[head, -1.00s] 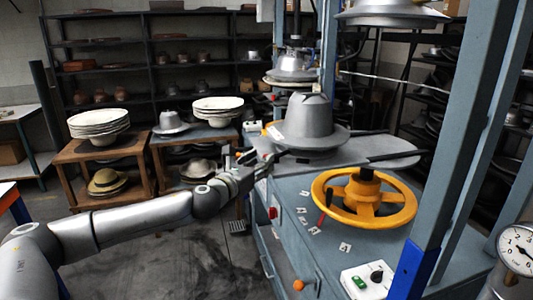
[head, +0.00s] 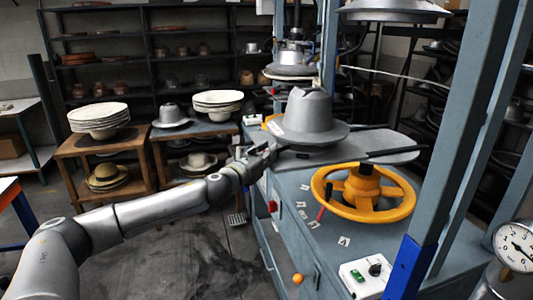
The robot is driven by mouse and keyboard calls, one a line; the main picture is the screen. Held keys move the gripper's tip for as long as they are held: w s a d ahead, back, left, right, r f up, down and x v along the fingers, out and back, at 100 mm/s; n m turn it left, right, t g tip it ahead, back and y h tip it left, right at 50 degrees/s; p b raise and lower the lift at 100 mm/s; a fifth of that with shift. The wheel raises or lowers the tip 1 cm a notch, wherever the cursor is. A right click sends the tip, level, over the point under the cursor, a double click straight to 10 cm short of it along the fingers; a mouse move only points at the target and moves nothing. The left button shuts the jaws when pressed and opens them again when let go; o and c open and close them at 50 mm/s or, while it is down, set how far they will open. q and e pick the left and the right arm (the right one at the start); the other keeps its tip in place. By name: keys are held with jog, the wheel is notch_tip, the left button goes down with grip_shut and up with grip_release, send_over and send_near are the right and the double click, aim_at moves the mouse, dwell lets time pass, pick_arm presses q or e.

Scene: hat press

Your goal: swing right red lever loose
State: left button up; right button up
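A thin red lever (head: 325,201) stands tilted at the left side of the yellow handwheel (head: 319,188), on top of the blue-grey press cabinet. My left gripper (head: 266,150) is at the left edge of the press, beside the grey hat form (head: 310,116). It is up and to the left of the red lever and apart from it. Its fingers are small and dark against the press plate, so I cannot tell whether they are open or shut. My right gripper is out of view.
A grey plate (head: 392,153) with dark bars reaches over the handwheel. A blue-grey post (head: 455,130) stands at the right, with a pressure gauge (head: 516,246) beside it. Tables with stacked hats (head: 98,117) stand at the left. The floor before the cabinet is clear.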

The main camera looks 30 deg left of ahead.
aim_at(280, 163)
pick_arm(q)
grip_shut()
jog(key=shift+d+r+n+y+p, duration=0.15)
jog(key=shift+d+n+y+p, duration=0.25)
jog(key=shift+n+y+p, duration=0.55)
jog(key=n+y+p, duration=0.1)
jog(key=d+n+g+y+p, duration=0.1)
jog(key=y+p, duration=0.1)
jog(key=shift+y, duration=0.25)
jog(key=n+g+y+p, duration=0.1)
jog(key=y, duration=0.1)
jog(key=n+g+y, duration=0.1)
jog(key=y, duration=0.1)
jog(key=shift+w+d+n+p, duration=0.15)
jog(key=shift+d+n+p, duration=0.1)
jog(key=shift+d+p, duration=0.15)
jog(key=n+g+y, duration=0.2)
jog(key=g+y, duration=0.1)
jog(key=shift+w+d+n, duration=0.2)
jog(key=shift+d+n, duration=0.1)
jog(key=shift+d, duration=0.1)
jog(key=shift+w+d+n+g+y, duration=0.15)
jog(key=shift+n+g+y, duration=0.6)
jog(key=shift+g, duration=0.3)
jog(key=shift+w+d+n+g+y, duration=0.15)
jog(key=shift+n+g+y, duration=0.5)
jog(key=shift+n+g, duration=0.3)
